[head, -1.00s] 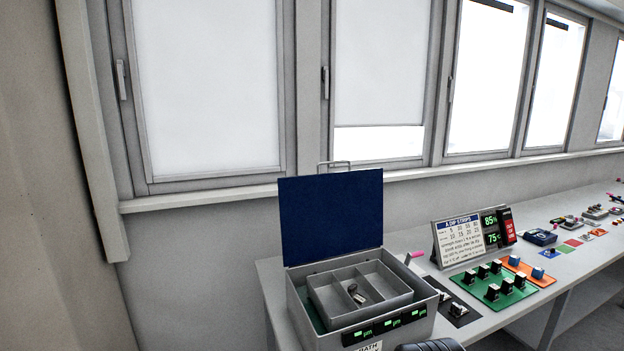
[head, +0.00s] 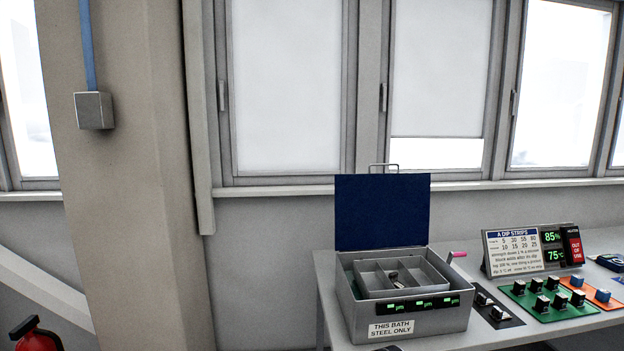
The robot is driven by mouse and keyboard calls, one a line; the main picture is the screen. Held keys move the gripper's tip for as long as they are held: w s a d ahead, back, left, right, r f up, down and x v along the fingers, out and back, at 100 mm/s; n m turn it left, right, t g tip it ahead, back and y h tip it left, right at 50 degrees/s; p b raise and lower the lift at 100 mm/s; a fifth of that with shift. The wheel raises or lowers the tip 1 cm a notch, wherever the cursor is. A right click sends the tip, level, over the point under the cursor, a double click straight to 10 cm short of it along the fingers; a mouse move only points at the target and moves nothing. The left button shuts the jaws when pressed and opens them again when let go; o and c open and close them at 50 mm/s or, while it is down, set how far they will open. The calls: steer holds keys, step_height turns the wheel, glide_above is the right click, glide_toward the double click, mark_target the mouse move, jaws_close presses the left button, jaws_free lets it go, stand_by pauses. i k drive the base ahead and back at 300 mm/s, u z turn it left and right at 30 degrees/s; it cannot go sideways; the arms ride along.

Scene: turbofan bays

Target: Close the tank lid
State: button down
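The grey tank (head: 345,310) stands on the bench, labelled "THIS BATH STEEL ONLY". Its dark blue lid (head: 382,212) is open and stands roughly upright along the back edge. A wire handle (head: 384,167) is at the lid's top edge. Inside the tank is a grey divided tray (head: 430,272) with a small metal part (head: 394,277) in it. Green displays (head: 424,303) line the tank's front. My gripper cannot be made out; only a small dark shape shows at the bottom edge, in front of the tank.
A pink-ended lever (head: 457,254) sticks up beside the tank on the right. Right of it on the bench (head: 455,340) are a dip-strips sign (head: 514,252), a green board (head: 550,306) and an orange board (head: 603,300). A red extinguisher (head: 38,336) stands at lower left.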

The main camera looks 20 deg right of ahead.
mark_target(372, 209)
steer(key=u, duration=0.35)
steer(key=i, duration=3.25)
steer(key=z, duration=1)
